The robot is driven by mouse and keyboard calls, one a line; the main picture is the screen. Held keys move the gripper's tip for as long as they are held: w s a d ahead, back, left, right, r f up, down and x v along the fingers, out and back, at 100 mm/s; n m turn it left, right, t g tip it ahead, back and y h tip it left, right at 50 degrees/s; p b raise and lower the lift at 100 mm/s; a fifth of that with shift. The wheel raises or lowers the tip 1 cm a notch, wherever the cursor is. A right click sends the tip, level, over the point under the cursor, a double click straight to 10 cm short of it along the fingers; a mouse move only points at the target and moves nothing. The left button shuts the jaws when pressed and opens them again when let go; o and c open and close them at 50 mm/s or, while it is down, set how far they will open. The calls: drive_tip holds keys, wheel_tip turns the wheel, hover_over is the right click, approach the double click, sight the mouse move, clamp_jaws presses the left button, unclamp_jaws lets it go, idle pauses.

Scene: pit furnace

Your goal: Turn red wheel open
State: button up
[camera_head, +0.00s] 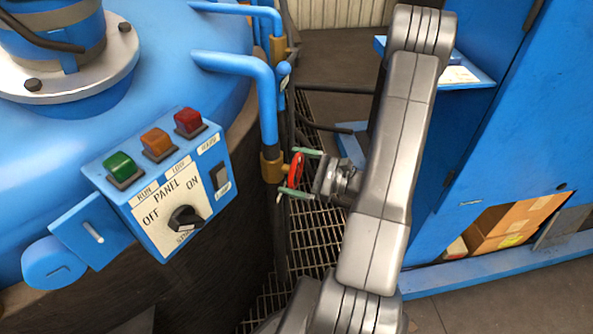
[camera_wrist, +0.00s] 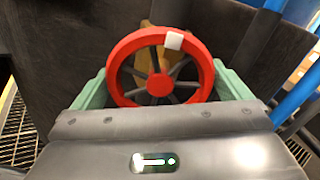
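The red wheel (camera_head: 295,170) sits on a brass valve (camera_head: 272,167) on the blue pipe at the furnace's side. In the wrist view the red wheel (camera_wrist: 160,88) faces me, with dark spokes, a red hub and a white mark at the upper right of its rim. My gripper (camera_head: 294,172) has its green fingers spread, one above and one below the wheel in the head view. In the wrist view the fingers of my gripper (camera_wrist: 160,92) stand at the wheel's left and right sides. Whether they touch the rim I cannot tell.
A control panel (camera_head: 160,195) with green, orange and red buttons and a knob is on the blue furnace (camera_head: 180,70) at left. A blue cabinet (camera_head: 510,130) with cardboard boxes (camera_head: 510,225) stands at right. Metal grating (camera_head: 318,235) lies below the valve.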

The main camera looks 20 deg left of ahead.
drive_tip(key=c, duration=0.5)
drive_tip(key=shift+c, duration=0.2)
